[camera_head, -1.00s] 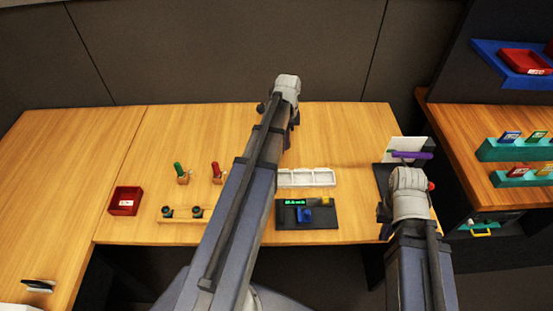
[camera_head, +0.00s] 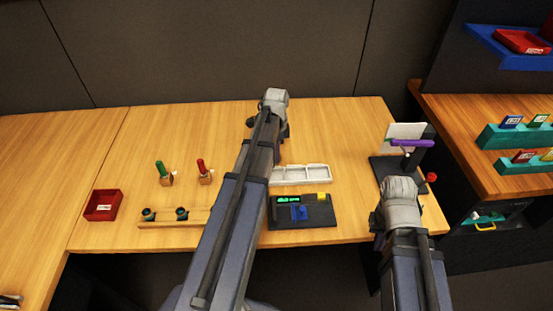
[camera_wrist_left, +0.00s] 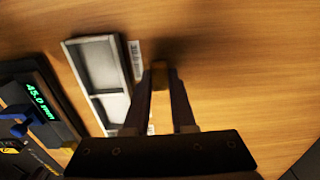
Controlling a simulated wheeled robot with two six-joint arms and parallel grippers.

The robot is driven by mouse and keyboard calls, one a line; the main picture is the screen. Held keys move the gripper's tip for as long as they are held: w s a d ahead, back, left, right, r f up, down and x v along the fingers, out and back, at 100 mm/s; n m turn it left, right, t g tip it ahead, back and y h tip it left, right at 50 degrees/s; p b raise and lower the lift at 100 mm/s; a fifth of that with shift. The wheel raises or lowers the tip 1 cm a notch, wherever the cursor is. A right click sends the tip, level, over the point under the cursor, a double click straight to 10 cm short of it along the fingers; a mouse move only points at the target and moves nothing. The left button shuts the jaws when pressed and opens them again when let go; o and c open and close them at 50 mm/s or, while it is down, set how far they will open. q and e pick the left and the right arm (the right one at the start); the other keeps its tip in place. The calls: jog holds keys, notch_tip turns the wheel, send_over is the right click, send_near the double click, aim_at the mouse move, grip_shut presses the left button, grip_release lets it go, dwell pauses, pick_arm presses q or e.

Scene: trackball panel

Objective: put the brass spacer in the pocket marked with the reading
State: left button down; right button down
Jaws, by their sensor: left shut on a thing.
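My left gripper (camera_wrist_left: 162,82) is shut on a small brass-coloured piece, the spacer (camera_wrist_left: 161,74), in the left wrist view. It is held over bare wood beside the pale pocket tray (camera_wrist_left: 119,62), which has labels along the edge nearest the gripper. The label print is too blurred to read. The tray also shows in the head view (camera_head: 302,183), partly behind my left arm. The dark panel (camera_head: 318,218) has a lit green display (camera_wrist_left: 40,101) reading about 45.0 and a blue part. My right gripper is hidden behind its own wrist in the head view.
A red bin (camera_head: 103,206), a wooden rack (camera_head: 200,217) and red and green handled tools (camera_head: 162,172) stand left of my left arm. A dark stand with a purple bar (camera_head: 411,143) is at the right. The table behind the tray is clear.

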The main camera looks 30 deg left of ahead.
pick_arm(q)
jog(key=shift+f, duration=0.2)
jog(key=shift+f, duration=0.25)
jog(key=c, duration=0.7)
grip_release()
jog(key=shift+r, duration=0.1)
jog(key=shift+c, duration=0.2)
jog(key=shift+r, duration=0.15)
notch_tip(320, 180, up, 12)
jog(key=p, duration=1.2)
